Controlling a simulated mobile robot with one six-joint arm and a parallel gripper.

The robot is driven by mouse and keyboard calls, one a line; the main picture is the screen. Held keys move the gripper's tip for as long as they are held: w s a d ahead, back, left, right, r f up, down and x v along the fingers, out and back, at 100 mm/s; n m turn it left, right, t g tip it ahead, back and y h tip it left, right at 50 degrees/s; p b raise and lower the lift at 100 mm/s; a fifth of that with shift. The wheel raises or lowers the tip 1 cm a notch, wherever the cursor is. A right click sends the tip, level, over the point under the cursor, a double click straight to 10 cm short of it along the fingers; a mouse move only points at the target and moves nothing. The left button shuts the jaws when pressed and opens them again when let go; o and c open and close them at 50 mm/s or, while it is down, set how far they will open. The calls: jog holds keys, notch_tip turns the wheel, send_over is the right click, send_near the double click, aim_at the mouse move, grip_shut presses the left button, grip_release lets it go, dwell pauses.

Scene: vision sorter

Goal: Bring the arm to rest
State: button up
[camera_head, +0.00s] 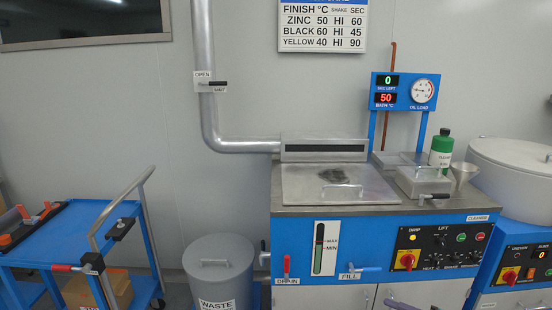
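My gripper and arm do not show clearly in the head view, so I cannot see how the gripper stands or whether it holds anything. A small dark shape (402,304) shows at the bottom edge, in front of the cabinet; I cannot tell what it is. The blue cleaner machine (378,240) stands at centre right with its metal lid (338,186) down. Its display reads 0 seconds left and 50 °C bath.
A blue cart (75,235) stands at left with tools on it. A grey waste bin (218,265) stands between cart and machine. A green bottle (440,152), a funnel (463,175) and a small metal box (422,183) sit on the machine's top. A round drum (515,165) is at right.

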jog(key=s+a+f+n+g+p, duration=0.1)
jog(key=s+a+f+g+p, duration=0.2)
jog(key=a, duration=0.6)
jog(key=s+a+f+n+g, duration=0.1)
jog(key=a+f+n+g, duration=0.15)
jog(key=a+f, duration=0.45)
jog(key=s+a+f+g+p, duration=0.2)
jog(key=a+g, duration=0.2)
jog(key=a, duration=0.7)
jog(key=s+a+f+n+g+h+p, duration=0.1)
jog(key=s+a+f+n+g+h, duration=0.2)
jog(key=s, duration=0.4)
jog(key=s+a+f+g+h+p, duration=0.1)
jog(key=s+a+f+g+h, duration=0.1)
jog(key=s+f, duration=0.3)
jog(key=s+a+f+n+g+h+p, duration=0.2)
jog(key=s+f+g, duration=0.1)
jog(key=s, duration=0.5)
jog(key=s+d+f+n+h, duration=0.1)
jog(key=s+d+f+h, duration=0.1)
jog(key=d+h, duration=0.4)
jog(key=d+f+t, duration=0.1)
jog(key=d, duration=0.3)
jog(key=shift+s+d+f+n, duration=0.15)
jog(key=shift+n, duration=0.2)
